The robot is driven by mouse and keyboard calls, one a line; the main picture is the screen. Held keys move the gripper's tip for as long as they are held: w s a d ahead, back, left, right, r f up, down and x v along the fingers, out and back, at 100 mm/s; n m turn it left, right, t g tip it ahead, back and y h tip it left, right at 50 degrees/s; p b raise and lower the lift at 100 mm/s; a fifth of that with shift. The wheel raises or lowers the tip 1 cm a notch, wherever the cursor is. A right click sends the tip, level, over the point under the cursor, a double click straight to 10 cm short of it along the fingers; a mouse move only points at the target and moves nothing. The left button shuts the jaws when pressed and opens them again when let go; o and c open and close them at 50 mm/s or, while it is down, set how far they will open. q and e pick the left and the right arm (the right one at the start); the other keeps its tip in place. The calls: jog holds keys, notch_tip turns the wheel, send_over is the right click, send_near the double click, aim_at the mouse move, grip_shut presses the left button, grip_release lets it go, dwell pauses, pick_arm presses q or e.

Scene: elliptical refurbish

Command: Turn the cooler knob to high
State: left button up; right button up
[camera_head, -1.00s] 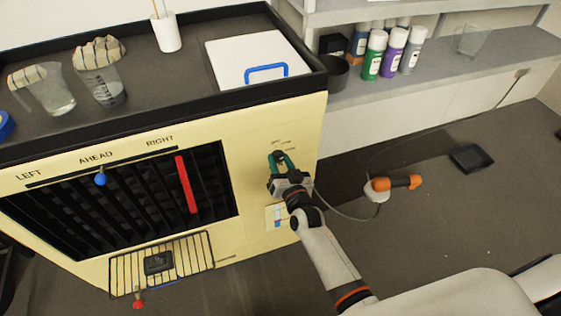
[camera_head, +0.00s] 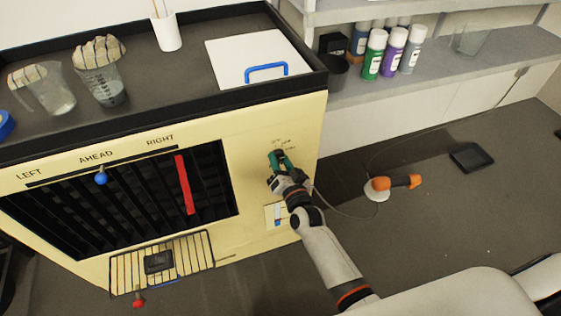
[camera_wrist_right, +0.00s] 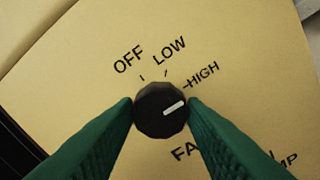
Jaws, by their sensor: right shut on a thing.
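The cooler (camera_head: 255,118) is a cream cabinet with a black louvred vent. In the right wrist view its black knob (camera_wrist_right: 158,122) has a white pointer aimed right and slightly up, near the HIGH mark (camera_wrist_right: 203,75) and a little below its tick. OFF (camera_wrist_right: 128,60) and LOW (camera_wrist_right: 170,50) are printed above the knob. My right gripper (camera_head: 280,160) is at the cooler's upper right front. Its green fingers are shut on the knob, one on each side. In the head view the fingers mostly hide the knob. My left gripper is not in view.
The vent's red strip (camera_head: 184,185) and a wire rack (camera_head: 190,255) are left of my arm. An orange-handled tool (camera_head: 398,182) with a cable lies to the right. Spray cans (camera_head: 393,52) stand on the shelf behind. Beakers and a white lid (camera_head: 235,62) are on top.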

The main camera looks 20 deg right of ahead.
jog(key=o, duration=1)
jog(key=shift+s, duration=0.1)
jog(key=s, duration=0.6)
jog(key=s+b, duration=0.1)
jog(key=s, duration=0.5)
jog(key=shift+d, duration=0.2)
jog(key=shift+w+f, duration=0.1)
